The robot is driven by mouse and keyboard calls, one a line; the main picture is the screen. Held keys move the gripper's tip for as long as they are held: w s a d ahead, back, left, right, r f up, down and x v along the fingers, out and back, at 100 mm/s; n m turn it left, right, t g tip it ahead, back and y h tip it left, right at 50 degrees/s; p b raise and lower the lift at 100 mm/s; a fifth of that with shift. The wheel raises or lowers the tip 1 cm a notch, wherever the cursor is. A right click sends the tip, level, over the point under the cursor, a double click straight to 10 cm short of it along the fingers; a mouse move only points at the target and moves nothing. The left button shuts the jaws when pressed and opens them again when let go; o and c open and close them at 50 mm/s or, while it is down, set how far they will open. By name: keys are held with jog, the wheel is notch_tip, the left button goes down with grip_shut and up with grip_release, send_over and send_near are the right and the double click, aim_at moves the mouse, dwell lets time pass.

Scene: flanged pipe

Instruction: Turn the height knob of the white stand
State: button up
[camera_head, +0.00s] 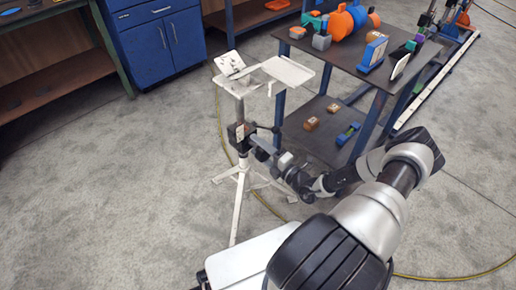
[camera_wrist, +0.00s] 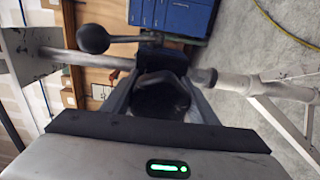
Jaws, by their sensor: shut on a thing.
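The white stand (camera_head: 242,185) stands on three legs on the floor, left of the dark cart, with flat plates on top. A black clamp block (camera_head: 238,137) sits partway up its pole. My gripper (camera_head: 256,145) reaches the block from the right. In the wrist view the pole (camera_wrist: 240,84) runs across the picture, and my gripper (camera_wrist: 160,98) is shut on the black height knob (camera_wrist: 162,92), with a finger on each side. The knob's far side is hidden. A lever with a black ball end (camera_wrist: 92,38) sticks out beside it, apart from my fingers.
The dark cart (camera_head: 340,45) with blue legs stands close behind the stand and carries coloured parts on two shelves. A blue cabinet (camera_head: 155,40) and a workbench are at the back left. A yellow cable (camera_head: 450,277) lies on the floor. The floor at left is clear.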

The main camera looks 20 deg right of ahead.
jog(key=shift+m, duration=1.1)
jog(key=o, duration=1)
jog(key=shift+o, duration=0.2)
jog(key=shift+s, duration=0.1)
jog(key=p+v, duration=0.1)
jog(key=v, duration=1.6)
jog(key=shift+s+p, duration=0.15)
jog(key=shift+p, duration=0.25)
jog(key=shift+d, duration=0.15)
